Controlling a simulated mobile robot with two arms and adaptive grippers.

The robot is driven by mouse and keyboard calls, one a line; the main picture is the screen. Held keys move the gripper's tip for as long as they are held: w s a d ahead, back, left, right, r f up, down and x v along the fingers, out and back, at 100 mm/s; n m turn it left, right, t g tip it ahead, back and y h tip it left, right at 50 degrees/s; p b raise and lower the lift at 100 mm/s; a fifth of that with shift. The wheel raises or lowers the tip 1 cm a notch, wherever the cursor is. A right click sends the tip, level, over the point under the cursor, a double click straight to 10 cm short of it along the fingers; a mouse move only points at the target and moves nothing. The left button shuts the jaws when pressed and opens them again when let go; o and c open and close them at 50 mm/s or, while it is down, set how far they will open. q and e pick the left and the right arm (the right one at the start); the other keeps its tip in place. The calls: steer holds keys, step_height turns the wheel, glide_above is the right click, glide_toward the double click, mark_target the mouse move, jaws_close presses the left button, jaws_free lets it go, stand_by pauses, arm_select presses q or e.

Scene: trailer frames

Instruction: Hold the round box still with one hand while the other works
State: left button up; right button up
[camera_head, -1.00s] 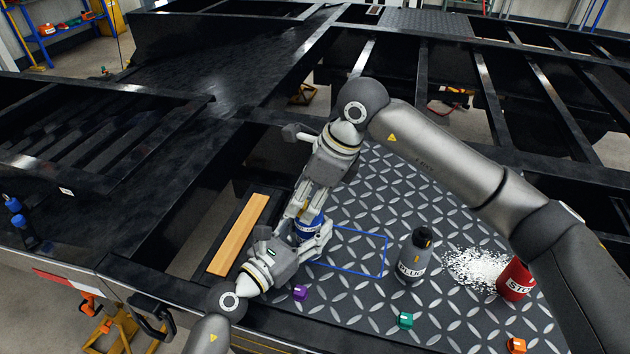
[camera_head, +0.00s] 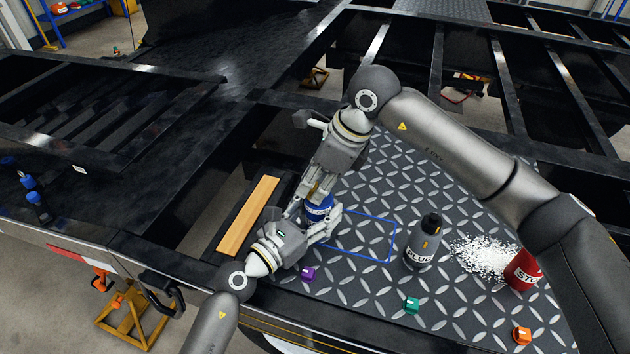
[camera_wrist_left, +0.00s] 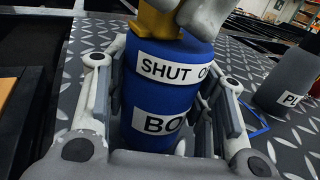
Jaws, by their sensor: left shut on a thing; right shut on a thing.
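The round box (camera_head: 319,211) is blue and stands upright on the tread plate, small and partly covered by both grippers in the head view. In the left wrist view it is large (camera_wrist_left: 165,98), with white labels reading "SHUT O" and "BO", their ends hidden. My left gripper (camera_head: 313,222) is shut on its sides from the lower left, with a finger on each side in the wrist view. A yellow piece (camera_wrist_left: 155,22) is at the box's top. My right gripper (camera_head: 321,192) comes from above and is shut at the top, its grey fingers against the yellow piece.
A grey "PLUG" bottle (camera_head: 422,243) stands right of a blue outline (camera_head: 392,243). A red "STO" container (camera_head: 524,270) lies by spilled white bits (camera_head: 483,256). Purple (camera_head: 308,273), green (camera_head: 411,305) and orange (camera_head: 522,335) blocks lie along the front. A wooden strip (camera_head: 248,215) is left.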

steer(key=shift+d, duration=0.15)
steer(key=shift+s+d, duration=0.2)
steer(key=shift+d, duration=0.85)
steer(key=o, duration=1.1)
steer(key=shift+c, duration=0.2)
steer(key=shift+s, duration=0.1)
steer(key=v, duration=1.2)
